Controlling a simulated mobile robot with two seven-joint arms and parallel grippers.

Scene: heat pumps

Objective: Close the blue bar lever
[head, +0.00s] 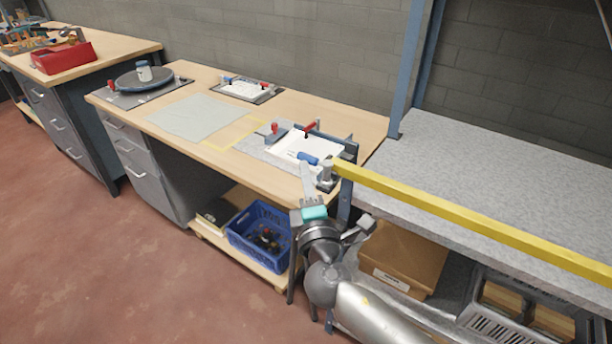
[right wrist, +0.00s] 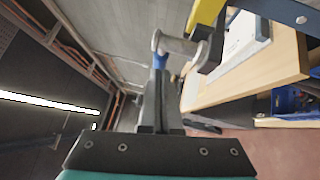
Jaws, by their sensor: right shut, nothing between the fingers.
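The blue bar lever (head: 308,159) is at the front right of a clamping fixture holding a white plate (head: 290,146) on the wooden bench. A grey cylindrical post (head: 326,174) stands just right of it. My right gripper (head: 304,168) reaches up from below at the bench's front edge. Its fingers are shut and empty, with the tips close to the blue bar; whether they touch it I cannot tell. In the right wrist view the shut fingers (right wrist: 159,62) point at a small blue patch (right wrist: 162,66), partly hidden behind them. My left gripper is out of view.
A yellow rail (head: 470,218) runs along the front of the grey bench (head: 500,150), close to my right gripper. Red-handled clamps (head: 311,126) stand on the fixture's far side. A blue crate (head: 260,237) sits below. The bench's middle holds a flat pale mat (head: 187,117).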

